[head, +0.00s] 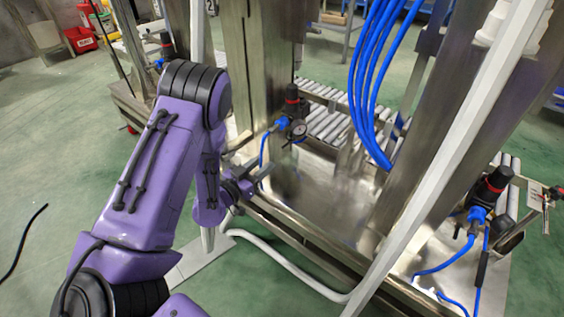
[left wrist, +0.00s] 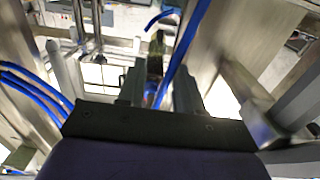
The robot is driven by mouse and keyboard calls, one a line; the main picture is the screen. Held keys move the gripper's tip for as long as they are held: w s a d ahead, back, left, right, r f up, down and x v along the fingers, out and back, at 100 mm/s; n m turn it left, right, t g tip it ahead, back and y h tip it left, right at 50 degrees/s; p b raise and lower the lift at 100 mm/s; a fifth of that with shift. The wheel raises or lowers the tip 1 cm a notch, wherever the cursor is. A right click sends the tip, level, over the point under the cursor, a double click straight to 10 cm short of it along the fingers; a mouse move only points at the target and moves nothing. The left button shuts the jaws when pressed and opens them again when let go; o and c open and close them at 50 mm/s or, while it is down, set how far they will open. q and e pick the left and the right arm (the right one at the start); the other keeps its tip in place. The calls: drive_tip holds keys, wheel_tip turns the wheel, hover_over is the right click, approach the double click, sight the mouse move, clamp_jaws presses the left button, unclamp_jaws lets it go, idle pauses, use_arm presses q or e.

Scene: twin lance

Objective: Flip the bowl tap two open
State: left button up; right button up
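A black filter-regulator (head: 292,104) with a red band, a round gauge and a blue fitting is mounted on the steel frame, up and right of my left gripper (head: 252,180). A similar regulator (head: 492,187) stands at the far right. I cannot make out a tap lever or which unit is number two. My left gripper is empty, its fingers apart, below the middle regulator and apart from it. In the left wrist view, a dark upright part (left wrist: 155,58) and a blue hose (left wrist: 180,50) show beyond and between the fingers (left wrist: 160,88). My right gripper is out of view.
Steel posts (head: 262,70) and a slanted white bar (head: 455,150) flank the work area. Blue hoses (head: 370,85) hang at the upper middle. A roller conveyor (head: 325,122) lies behind. A white hose (head: 285,262) runs low in front.

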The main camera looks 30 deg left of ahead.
sight(290, 142)
use_arm(q)
drive_tip(key=w+b, duration=0.2)
drive_tip(key=w, duration=0.8)
drive_tip(key=shift+d, duration=0.4)
drive_tip(key=shift+r, duration=0.1)
clamp_jaws()
